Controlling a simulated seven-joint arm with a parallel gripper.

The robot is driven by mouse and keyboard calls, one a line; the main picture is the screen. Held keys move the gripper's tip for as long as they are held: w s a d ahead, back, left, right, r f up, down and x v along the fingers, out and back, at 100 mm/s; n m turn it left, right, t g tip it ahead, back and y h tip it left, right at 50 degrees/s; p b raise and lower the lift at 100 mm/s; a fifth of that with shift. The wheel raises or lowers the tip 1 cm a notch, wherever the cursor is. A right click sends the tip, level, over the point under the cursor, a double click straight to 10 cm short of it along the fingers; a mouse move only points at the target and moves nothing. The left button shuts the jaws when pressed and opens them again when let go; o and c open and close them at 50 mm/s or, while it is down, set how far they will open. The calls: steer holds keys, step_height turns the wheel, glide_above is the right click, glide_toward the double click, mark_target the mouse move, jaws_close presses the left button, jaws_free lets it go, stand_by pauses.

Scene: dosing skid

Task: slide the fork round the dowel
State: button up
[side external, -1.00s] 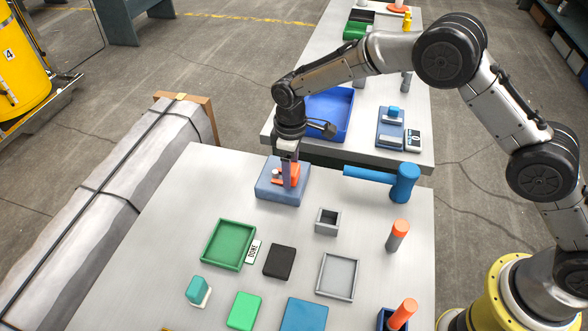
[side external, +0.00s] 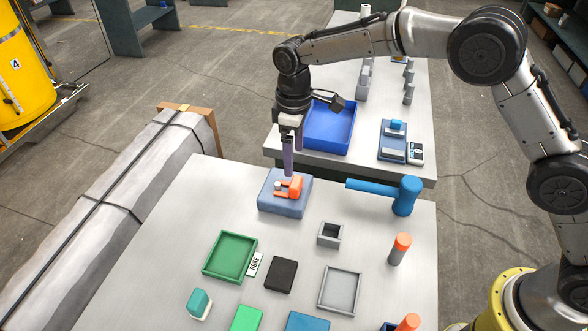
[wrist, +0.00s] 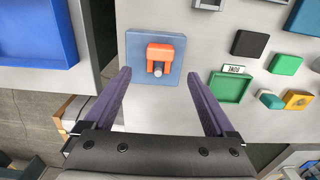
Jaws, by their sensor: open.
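The orange fork (side external: 297,186) lies on a blue-grey base block (side external: 268,203) near the far edge of the near table. In the wrist view the fork (wrist: 163,50) has its two prongs on either side of the pale grey dowel (wrist: 157,71), which sits between them near the prong tips. The dowel (side external: 278,184) also shows in the side view, left of the fork's body. My gripper (side external: 289,173) is just above the fork, pointing down. In the wrist view its purple fingers (wrist: 158,73) are wide apart, with nothing held between them.
A blue mallet-like tool (side external: 385,192) lies right of the block. A green tray (side external: 208,270), a black block (side external: 281,275), grey open boxes and an orange-topped peg (side external: 400,248) stand nearer. A blue bin (side external: 345,148) is on the far table.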

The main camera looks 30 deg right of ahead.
steer(key=shift+r, duration=2.1)
steer(key=s+d+r+m+t, duration=0.1)
steer(key=s+d+r+t, duration=0.15)
steer(key=d+r, duration=0.4)
steer(key=s+d+r+m+t, duration=0.1)
steer(key=s+d+r, duration=0.25)
steer(key=r, duration=0.65)
steer(key=s+d+r+m+t, duration=0.15)
steer(key=s+d+r, duration=0.25)
steer(key=s+d, duration=0.55)
steer(key=s+d+f+m, duration=0.1)
steer(key=s+f+m, duration=0.1)
steer(key=s+f, duration=0.3)
steer(key=s+d+f+m, duration=0.1)
steer(key=s+f+m, duration=0.2)
steer(key=s, duration=1)
step_height(320, 180, down, 3)
steer(key=shift+d+r+t, duration=0.1)
steer(key=shift+d+t, duration=0.05)
steer(key=shift+t, duration=0.15)
